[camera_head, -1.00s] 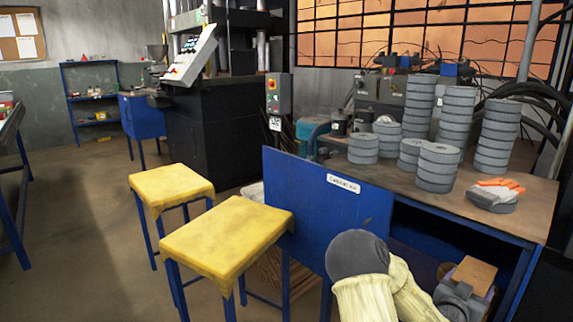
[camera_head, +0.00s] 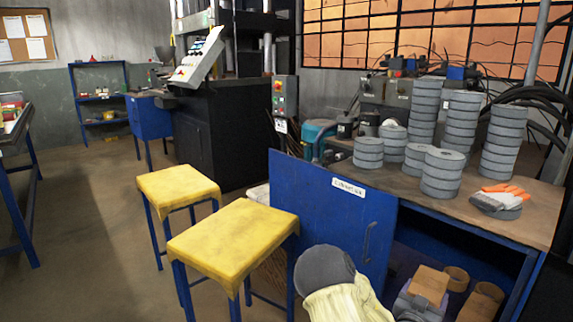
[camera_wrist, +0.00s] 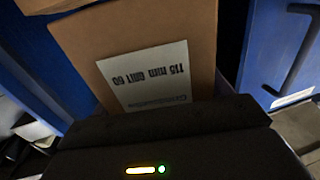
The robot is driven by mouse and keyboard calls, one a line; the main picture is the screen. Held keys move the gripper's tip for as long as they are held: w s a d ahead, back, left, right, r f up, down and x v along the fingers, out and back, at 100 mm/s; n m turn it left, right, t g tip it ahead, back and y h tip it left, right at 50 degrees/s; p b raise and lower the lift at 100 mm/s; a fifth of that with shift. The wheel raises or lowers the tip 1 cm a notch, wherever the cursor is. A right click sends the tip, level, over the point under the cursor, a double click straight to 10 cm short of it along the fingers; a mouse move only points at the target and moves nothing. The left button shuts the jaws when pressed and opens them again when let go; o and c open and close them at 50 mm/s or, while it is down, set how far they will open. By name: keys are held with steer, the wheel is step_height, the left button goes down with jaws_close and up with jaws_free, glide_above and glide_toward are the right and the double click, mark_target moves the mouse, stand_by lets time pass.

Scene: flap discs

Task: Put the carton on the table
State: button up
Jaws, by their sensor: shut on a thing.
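The carton (camera_head: 430,284) is a brown box in front of the open lower shelf of the workbench. In the wrist view the carton (camera_wrist: 140,50) fills the upper middle, with a white label whose print is upside down. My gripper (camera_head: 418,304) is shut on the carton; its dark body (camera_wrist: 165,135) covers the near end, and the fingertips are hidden. The table (camera_head: 545,205) is the brown-topped blue workbench, above and behind the carton. Its top bears several stacks of grey flap discs (camera_head: 440,175).
A blue door (camera_head: 335,210) stands open left of the shelf; its handle (camera_wrist: 300,60) is near the carton's right. Brown rolls (camera_head: 457,279) lie in the shelf. Two yellow stools (camera_head: 235,235) stand left.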

steer(key=s+a+f+n+t+y+p, duration=0.1)
steer(key=a+f+n+t+y+p, duration=0.15)
steer(key=a, duration=0.85)
steer(key=s+a+f+n+t+y+p, duration=0.15)
steer(key=a+f+y, duration=0.25)
steer(key=a, duration=0.7)
step_height(320, 180, up, 27)
steer(key=w+n+y+p, duration=0.2)
steer(key=y+p, duration=0.3)
steer(key=p, duration=3.2)
steer(key=shift+w+n, duration=0.15)
steer(key=shift+n, duration=0.75)
steer(key=shift+a+r, duration=0.1)
